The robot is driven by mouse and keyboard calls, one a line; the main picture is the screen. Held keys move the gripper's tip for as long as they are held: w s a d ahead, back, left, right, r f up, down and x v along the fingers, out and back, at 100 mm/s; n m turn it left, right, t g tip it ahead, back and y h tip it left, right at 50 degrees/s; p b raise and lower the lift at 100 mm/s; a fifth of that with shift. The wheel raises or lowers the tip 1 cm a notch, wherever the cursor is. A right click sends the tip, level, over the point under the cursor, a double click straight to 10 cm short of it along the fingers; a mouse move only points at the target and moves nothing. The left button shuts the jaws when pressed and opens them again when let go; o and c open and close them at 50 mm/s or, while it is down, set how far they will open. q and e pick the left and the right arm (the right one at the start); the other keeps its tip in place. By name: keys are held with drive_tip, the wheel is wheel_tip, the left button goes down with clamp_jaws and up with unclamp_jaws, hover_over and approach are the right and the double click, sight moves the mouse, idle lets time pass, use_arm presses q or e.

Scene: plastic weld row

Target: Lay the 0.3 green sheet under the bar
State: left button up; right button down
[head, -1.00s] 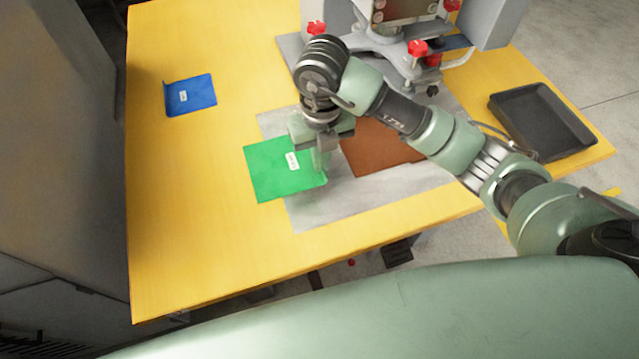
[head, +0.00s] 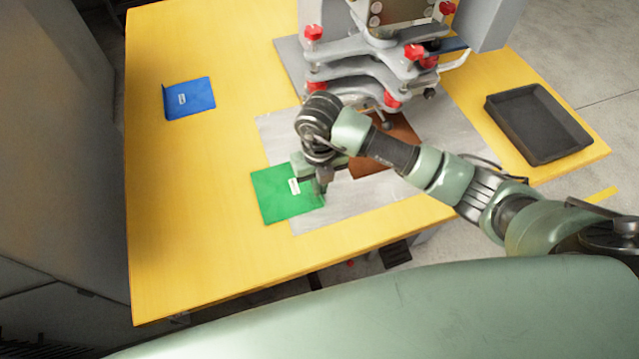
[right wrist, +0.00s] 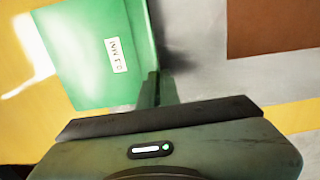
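The green sheet (head: 278,192) has a white label and lies partly over the grey mat and partly over the yellow table. In the right wrist view the green sheet (right wrist: 95,50) shows its label, which reads about 0.3 MM. My right gripper (head: 321,187) is shut on the sheet's right edge; in the right wrist view its fingers (right wrist: 156,88) are close together at that edge. The grey bar (head: 355,75) with red knobs is on the machine behind, apart from the sheet. My left gripper is out of view.
A brown sheet (head: 395,140) lies on the grey mat (head: 335,210) in front of the machine, partly behind my arm. A blue sheet (head: 190,98) lies at the back left. A black tray (head: 540,122) is at the right. The table's (head: 190,230) front left is clear.

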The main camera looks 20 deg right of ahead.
drive_tip(key=c, duration=1.6)
unclamp_jaws()
drive_tip(key=shift+f, duration=0.1)
drive_tip(key=shift+c, duration=0.2)
wheel_tip(320, 180, up, 12)
drive_tip(key=shift+b, duration=0.45)
